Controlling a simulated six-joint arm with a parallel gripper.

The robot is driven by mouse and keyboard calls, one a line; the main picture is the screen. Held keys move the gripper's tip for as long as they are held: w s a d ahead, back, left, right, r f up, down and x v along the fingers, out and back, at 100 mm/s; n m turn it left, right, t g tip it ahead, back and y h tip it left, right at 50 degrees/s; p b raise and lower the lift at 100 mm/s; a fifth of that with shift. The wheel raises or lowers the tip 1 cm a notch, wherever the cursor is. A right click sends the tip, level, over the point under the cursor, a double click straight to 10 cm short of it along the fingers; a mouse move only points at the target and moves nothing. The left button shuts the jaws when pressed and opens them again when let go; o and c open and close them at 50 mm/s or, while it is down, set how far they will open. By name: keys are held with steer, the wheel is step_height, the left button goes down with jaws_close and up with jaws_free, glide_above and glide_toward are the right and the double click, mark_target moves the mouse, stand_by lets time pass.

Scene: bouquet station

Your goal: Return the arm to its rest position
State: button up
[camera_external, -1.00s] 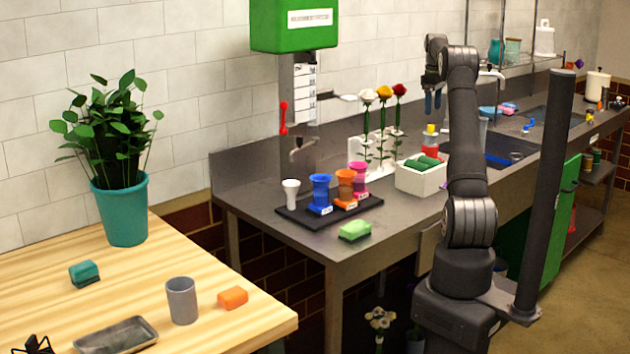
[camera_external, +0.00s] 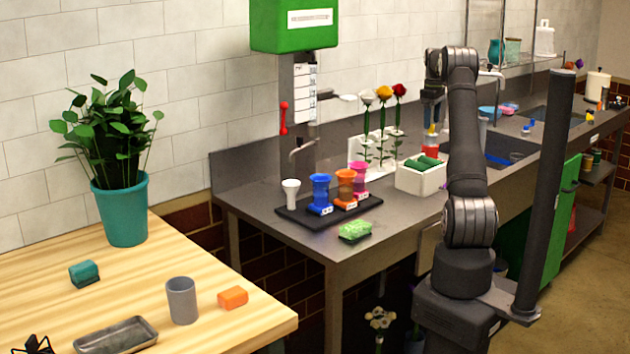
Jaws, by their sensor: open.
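My gripper (camera_external: 432,113) hangs from the folded arm above the grey counter (camera_external: 285,210), pointing down. It is open and empty, and its fingertips are small in this view. In the picture it is just above a red and yellow item (camera_external: 431,149) behind the white box (camera_external: 420,180); I cannot tell whether it touches that item. The arm stands upright in front of the counter.
A black tray (camera_external: 318,219) holds white, blue, orange and pink vases. Three flowers (camera_external: 384,95) stand in a white rack behind. A green sponge (camera_external: 355,231) lies near the counter edge. A dark post (camera_external: 548,190) stands right of my arm.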

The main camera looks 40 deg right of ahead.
mark_target(431, 134)
step_height(431, 134, down, 5)
steer(key=shift+f, duration=0.2)
steer(key=shift+r, duration=1.8)
steer(key=shift+f, duration=0.1)
